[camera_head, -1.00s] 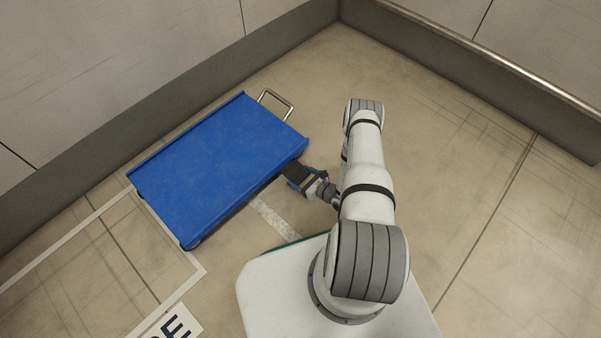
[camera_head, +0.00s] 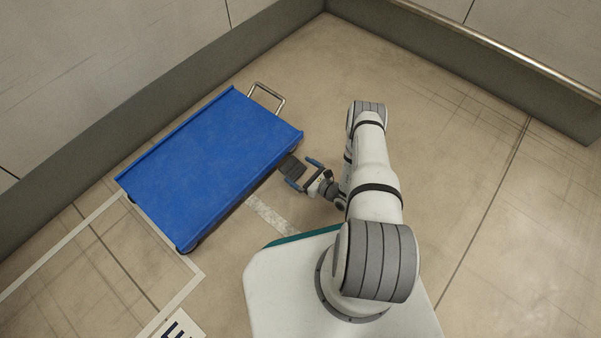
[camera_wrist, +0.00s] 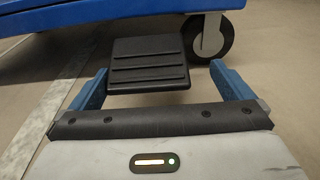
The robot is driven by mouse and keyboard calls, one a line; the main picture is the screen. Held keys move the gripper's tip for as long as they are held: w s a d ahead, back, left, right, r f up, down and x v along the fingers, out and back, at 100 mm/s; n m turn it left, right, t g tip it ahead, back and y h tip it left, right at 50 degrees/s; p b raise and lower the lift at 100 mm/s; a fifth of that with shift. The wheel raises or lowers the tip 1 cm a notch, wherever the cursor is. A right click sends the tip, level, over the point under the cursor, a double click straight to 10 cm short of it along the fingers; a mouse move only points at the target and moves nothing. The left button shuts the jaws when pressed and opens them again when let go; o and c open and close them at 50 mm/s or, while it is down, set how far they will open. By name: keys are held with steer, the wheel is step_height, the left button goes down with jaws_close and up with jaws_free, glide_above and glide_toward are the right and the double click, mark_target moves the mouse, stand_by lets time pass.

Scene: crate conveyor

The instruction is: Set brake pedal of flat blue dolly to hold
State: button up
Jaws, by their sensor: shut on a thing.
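The flat blue dolly (camera_head: 205,165) stands on the floor left of my arm; its underside edge shows in the wrist view (camera_wrist: 90,15). The pedal's hinge is hidden.
A metal handle (camera_head: 269,96) rises at the dolly's far end. Walls with a grey skirting (camera_head: 150,110) run behind the dolly and to the right. White floor lines (camera_head: 75,230) lie at the left. The floor right of my arm is clear.

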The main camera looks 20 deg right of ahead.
steer(key=shift+o, duration=0.9)
steer(key=shift+w+d+r, duration=0.15)
steer(key=shift+w+d, duration=0.05)
steer(key=shift+w, duration=0.05)
steer(key=p+v, duration=0.2)
steer(key=v, duration=0.4)
steer(key=shift+s+d, duration=0.1)
steer(key=shift+s, duration=0.2)
steer(key=shift+s+d+p, duration=0.25)
steer(key=shift+s+p, duration=0.1)
steer(key=shift+s, duration=0.3)
